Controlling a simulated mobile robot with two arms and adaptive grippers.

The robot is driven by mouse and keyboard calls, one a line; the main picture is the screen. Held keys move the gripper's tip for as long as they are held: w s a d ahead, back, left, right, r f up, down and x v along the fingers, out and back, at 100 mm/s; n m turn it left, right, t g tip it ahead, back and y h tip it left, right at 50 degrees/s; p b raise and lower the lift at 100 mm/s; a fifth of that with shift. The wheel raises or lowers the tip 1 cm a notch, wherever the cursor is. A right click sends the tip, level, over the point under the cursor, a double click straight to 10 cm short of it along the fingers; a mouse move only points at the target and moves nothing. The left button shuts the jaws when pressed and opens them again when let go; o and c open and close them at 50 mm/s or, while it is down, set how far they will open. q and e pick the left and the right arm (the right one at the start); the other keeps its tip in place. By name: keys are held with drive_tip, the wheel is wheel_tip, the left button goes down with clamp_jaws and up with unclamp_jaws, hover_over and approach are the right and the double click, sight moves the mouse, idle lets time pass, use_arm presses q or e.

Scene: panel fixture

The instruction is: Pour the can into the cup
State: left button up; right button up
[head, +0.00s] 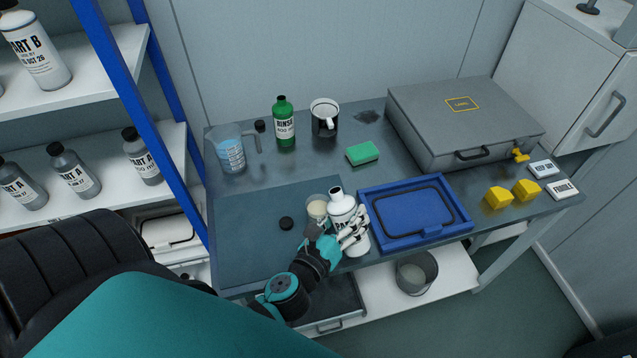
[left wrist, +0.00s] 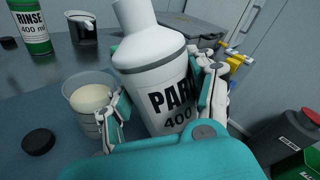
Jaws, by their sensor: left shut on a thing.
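The can is a white bottle (head: 342,207) with a grey shoulder band, an open neck and black "PART" lettering. It also fills the middle of the left wrist view (left wrist: 150,62). My left gripper (head: 350,229) is shut around its body. The bottle stands nearly upright, leaning slightly; I cannot tell whether its base touches the table. The cup (head: 316,208) is small and clear, with cream-coloured contents; it stands just left of the bottle, and in the left wrist view (left wrist: 88,98) it is beside my fingers. My right gripper is not in view.
A black cap (head: 286,223) lies on the dark mat (head: 245,245). A blue tray (head: 465,225) lies right of the bottle. Behind are a measuring jug (head: 231,155), green rinse bottle (head: 284,125), mug (head: 325,122), green sponge (head: 362,153) and grey case (head: 430,105).

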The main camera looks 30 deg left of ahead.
use_arm(q)
drive_tip(key=f+m+b, duration=0.1)
drive_tip(key=b, duration=0.1)
drive_tip(key=d+f+m+b, duration=0.1)
drive_tip(key=m+b, duration=0.1)
drive_tip(key=shift+d+t+y, duration=0.1)
drive_tip(key=shift+t+y, duration=0.2)
drive_tip(key=shift+t, duration=0.1)
drive_tip(key=shift+s+d+m+b, duration=0.1)
drive_tip(key=shift+d+m+b, duration=0.15)
drive_tip(key=shift+m+b, duration=0.65)
drive_tip(key=shift+r+m+t, duration=0.15)
drive_tip(key=shift+m+t, duration=0.15)
